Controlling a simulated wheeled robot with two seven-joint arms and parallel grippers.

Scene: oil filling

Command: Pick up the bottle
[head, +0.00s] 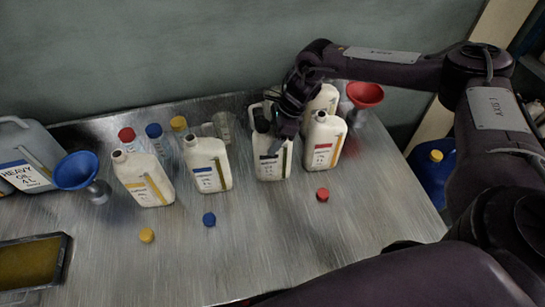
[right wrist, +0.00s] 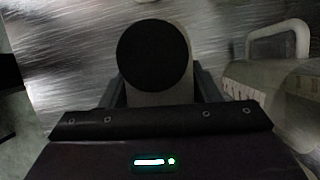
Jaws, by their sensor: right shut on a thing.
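A white bottle (head: 270,160) with a black cap and dark label stands upright on the metal table, in the middle of the row. My right gripper (head: 278,137) reaches down from behind and is shut on this bottle near its neck. In the right wrist view the round black cap (right wrist: 155,55) shows between the two fingers, with the pale bottle body under it. The arm hides part of the bottle's right side in the head view. I cannot tell any gap between its base and the table. My left gripper is not in view.
White bottles with yellow (head: 150,186), blue (head: 209,176) and red (head: 322,155) labels stand beside it. Loose caps, blue (head: 209,219), yellow (head: 147,235) and red (head: 322,194), lie in front. A red funnel (head: 365,95) is close behind on the right.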

